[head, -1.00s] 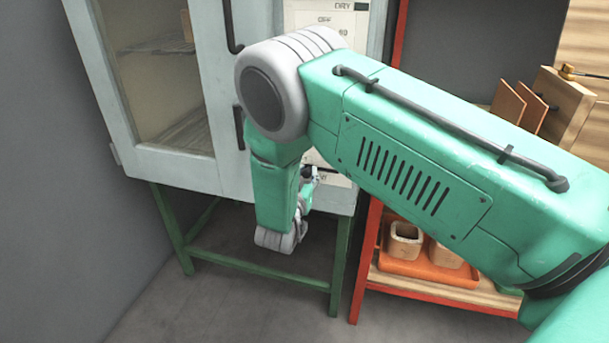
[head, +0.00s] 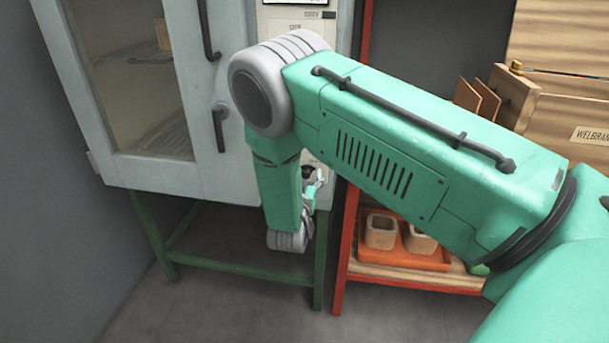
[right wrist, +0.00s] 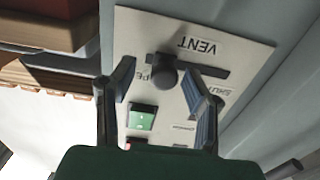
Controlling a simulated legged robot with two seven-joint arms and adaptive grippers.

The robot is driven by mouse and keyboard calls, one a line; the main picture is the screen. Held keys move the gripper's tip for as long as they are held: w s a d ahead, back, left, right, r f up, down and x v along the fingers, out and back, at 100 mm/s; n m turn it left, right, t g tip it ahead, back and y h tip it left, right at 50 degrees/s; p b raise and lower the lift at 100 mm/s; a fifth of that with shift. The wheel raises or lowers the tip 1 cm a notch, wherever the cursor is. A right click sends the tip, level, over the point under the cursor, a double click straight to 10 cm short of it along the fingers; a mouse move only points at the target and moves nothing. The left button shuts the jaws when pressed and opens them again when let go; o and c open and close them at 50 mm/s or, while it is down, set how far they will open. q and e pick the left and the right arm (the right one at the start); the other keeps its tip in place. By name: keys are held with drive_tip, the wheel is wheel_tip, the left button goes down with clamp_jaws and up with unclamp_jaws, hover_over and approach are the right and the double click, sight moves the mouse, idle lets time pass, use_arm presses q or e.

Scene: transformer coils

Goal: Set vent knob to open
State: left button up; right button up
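The vent knob (right wrist: 165,77) is a dark round knob in front of a dark bar on a pale panel (right wrist: 235,52). The label VENT appears upside down in the right wrist view, with a partly hidden OPEN label left of the knob and SHUT to the right. My right gripper (right wrist: 159,76) is open, its fingers on either side of the knob; contact cannot be told. In the head view my right gripper (head: 312,186) is small and partly hidden by my arm, at the lower front of the pale cabinet (head: 215,170). My left gripper is not in view.
A green button (right wrist: 142,117) is on the panel below the knob in the right wrist view. The cabinet has a glass door with dark handles and stands on a green frame (head: 225,268). To its right is a red shelf (head: 345,245) with an orange tray (head: 440,262).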

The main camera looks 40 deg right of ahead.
drive_tip(key=shift+w+d+f, duration=0.1)
drive_tip(key=shift+f, duration=0.05)
drive_tip(key=v, duration=1.2)
